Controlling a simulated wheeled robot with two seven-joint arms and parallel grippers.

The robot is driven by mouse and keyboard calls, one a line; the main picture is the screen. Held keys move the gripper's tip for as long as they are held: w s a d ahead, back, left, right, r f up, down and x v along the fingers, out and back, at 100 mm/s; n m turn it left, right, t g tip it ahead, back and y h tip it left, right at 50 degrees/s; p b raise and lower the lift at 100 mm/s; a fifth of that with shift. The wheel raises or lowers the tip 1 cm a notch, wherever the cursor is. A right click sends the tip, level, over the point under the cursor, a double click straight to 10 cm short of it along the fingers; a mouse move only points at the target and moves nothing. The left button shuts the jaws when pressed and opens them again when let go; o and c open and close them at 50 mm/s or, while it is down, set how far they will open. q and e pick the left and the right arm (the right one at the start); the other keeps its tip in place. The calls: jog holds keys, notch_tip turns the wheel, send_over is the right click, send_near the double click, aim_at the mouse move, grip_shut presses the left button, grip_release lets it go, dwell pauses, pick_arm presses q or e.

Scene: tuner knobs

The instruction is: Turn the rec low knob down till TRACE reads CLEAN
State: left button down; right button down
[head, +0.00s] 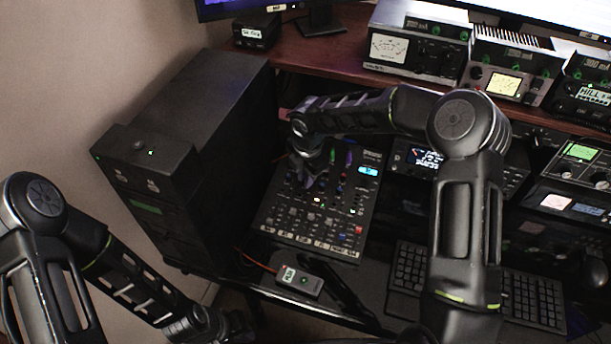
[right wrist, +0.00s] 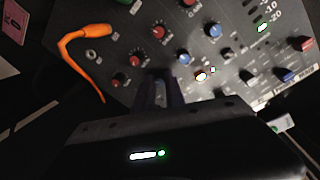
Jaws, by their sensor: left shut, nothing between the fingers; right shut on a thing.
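The black mixer panel (head: 322,222) lies on the desk in the head view, with rows of small coloured knobs and a small lit cyan display (head: 368,171). My right gripper (head: 312,178) reaches down onto the panel. In the right wrist view, its fingers (right wrist: 162,82) are shut on a knob, which they mostly hide. I cannot read its label. Red knobs and a blue knob (right wrist: 183,57) stand around it. No TRACE reading is legible. My left gripper (head: 222,327) is shut and empty, low at the left, away from the panel.
An orange plug and cable (right wrist: 84,40) stick up from the panel close to my right gripper. A small grey box (head: 298,279) with a red lead lies at the desk's front. A black tower (head: 190,150) stands left; keyboards (head: 530,300) and radio gear (head: 415,47) are at right.

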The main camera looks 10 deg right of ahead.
jog(key=shift+w+n, duration=0.1)
jog(key=shift+n, duration=0.2)
jog(key=c, duration=1.4)
grip_release()
jog(key=shift+r, duration=0.1)
jog(key=shift+s+r+b, duration=0.2)
jog(key=shift+r, duration=1.05)
jog(key=shift+s+r+b, duration=0.2)
jog(key=shift+r, duration=1.1)
jog(key=shift+s+r+b, duration=0.2)
jog(key=shift+r, duration=1.05)
